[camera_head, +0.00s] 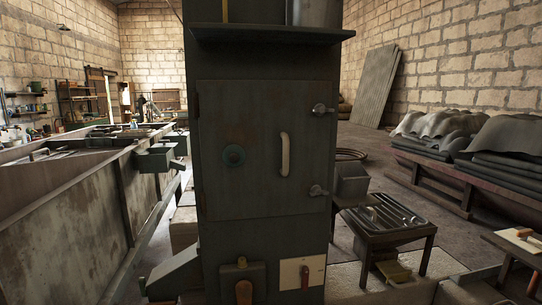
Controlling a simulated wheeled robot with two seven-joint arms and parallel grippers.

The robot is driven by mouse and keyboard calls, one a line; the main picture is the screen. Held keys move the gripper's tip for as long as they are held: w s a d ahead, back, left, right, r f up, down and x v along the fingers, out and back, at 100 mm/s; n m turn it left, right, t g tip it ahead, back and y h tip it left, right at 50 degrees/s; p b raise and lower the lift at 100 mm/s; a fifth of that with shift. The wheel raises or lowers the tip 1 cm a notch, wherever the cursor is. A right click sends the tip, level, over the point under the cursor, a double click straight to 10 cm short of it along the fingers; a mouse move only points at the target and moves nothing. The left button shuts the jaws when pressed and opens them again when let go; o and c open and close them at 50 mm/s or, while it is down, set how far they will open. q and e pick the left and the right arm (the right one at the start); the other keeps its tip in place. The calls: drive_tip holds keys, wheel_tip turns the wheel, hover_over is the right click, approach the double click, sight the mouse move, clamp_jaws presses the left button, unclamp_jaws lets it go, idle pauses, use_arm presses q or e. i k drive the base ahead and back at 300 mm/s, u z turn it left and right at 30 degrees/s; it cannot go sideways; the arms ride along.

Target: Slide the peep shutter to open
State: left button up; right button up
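A tall dark metal cabinet (265,75) stands upright in the middle of the head view. Its front door (255,190) is shut, with a pale vertical handle (285,155) and two latches, an upper one (322,109) and a lower one (317,190), on the right edge. Neither of my grippers shows in this view.
Below the door are a dark box with an orange-brown handle (244,291) and a pale switch plate (302,272) with a red lever. A long trough (75,215) runs along the left. A low slatted table (385,218) stands at right. The space before the door looks clear.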

sight(233, 155)
drive_tip(key=z, duration=0.45)
drive_tip(key=k, duration=1.15)
drive_tip(key=z, duration=1.25)
drive_tip(key=i, duration=0.85)
drive_tip(key=u, duration=0.55)
drive_tip(key=i, duration=0.85)
drive_tip(key=u, duration=0.85)
